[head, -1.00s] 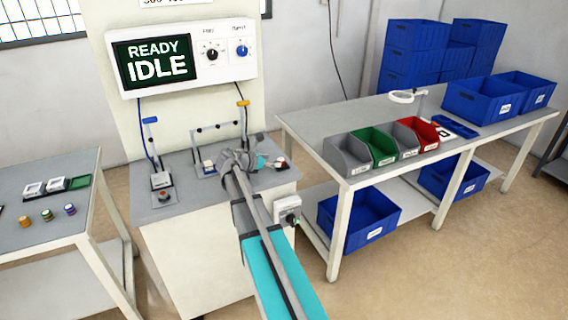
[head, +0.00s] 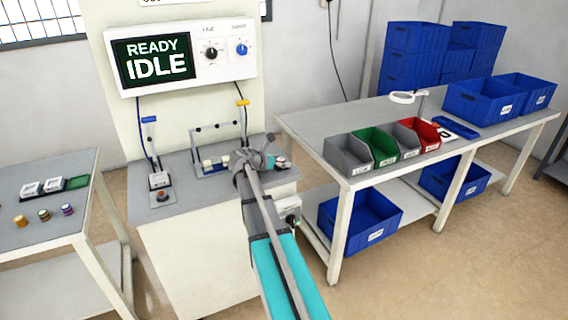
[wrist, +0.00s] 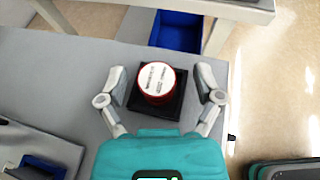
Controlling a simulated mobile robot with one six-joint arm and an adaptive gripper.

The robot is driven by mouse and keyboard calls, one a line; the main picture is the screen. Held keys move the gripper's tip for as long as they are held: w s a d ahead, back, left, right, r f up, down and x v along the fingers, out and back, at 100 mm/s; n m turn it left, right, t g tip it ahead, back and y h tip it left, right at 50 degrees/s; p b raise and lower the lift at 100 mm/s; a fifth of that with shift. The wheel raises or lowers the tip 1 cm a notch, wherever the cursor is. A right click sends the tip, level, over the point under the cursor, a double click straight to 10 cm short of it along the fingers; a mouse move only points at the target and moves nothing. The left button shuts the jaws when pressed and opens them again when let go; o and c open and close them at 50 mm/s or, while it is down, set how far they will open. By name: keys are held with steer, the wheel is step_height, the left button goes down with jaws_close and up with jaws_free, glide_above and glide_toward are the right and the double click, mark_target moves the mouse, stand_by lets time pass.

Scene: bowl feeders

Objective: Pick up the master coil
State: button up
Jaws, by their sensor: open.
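The master coil appears as a round red piece with a white printed top (wrist: 159,79) in the wrist view. It sits in a square black holder (wrist: 177,107) on the grey bench top. My gripper (wrist: 161,84) is open, one finger to the left of the coil and one to the right, both apart from it. In the head view my gripper (head: 262,160) is over the right part of the test bench (head: 185,208). The coil is small and partly hidden behind it there.
A display reading READY IDLE (head: 155,60) stands behind the bench. Clamp fixtures (head: 160,180) are to the left. A side table (head: 45,235) holds several small coils. The right table (head: 375,102) holds colored bins (head: 347,152) and blue crates (head: 482,100).

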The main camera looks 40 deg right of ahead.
jaws_close()
stand_by(0.4)
steer(key=shift+r, duration=0.1)
steer(key=shift+r+p, duration=0.9)
steer(key=shift+p, duration=0.1)
steer(key=s+a+r+p, duration=0.6)
steer(key=s+r+p, duration=0.5)
steer(key=s, duration=0.1)
steer(key=shift+s, duration=0.35)
